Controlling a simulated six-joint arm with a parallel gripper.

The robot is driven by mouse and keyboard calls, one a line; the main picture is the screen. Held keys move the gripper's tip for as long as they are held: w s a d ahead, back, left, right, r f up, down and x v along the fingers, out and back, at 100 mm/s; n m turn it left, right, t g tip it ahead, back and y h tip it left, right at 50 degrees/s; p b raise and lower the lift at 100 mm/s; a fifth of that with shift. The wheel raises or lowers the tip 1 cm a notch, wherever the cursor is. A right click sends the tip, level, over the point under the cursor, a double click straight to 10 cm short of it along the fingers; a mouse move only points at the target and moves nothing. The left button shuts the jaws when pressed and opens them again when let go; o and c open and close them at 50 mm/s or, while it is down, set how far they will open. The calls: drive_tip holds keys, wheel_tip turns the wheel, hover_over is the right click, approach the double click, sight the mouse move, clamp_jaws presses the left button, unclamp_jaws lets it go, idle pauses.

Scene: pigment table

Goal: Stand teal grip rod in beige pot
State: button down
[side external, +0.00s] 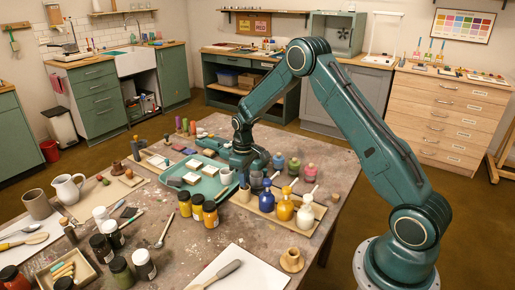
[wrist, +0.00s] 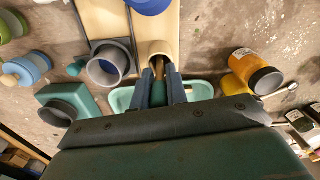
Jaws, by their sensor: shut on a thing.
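My gripper (wrist: 160,88) is shut on the teal grip rod (wrist: 159,95), whose teal part sits between the fingers in the wrist view. The rod's brown end (wrist: 160,68) points at the mouth of the beige pot (wrist: 156,46) and overlaps its opening. I cannot tell whether the end is inside the pot or just above it. In the side view my gripper (side external: 243,167) is low over the table, and the beige pot (side external: 244,194) is just below it, at the tray's near-left end. The rod is not clear in that view.
The wooden tray (wrist: 140,20) also bears yellow, blue and white bottles, seen in the side view. A grey cup (wrist: 107,68) and a teal block (wrist: 85,97) are left of the pot. Yellow-orange jars (wrist: 254,72) stand at right. A teal tray (side external: 200,190) lies beside the gripper.

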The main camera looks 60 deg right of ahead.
drive_tip(key=shift+f, duration=0.15)
drive_tip(key=c, duration=1.4)
unclamp_jaws()
wheel_tip(320, 180, up, 12)
drive_tip(key=shift+f, duration=0.25)
drive_tip(key=shift+r, duration=0.45)
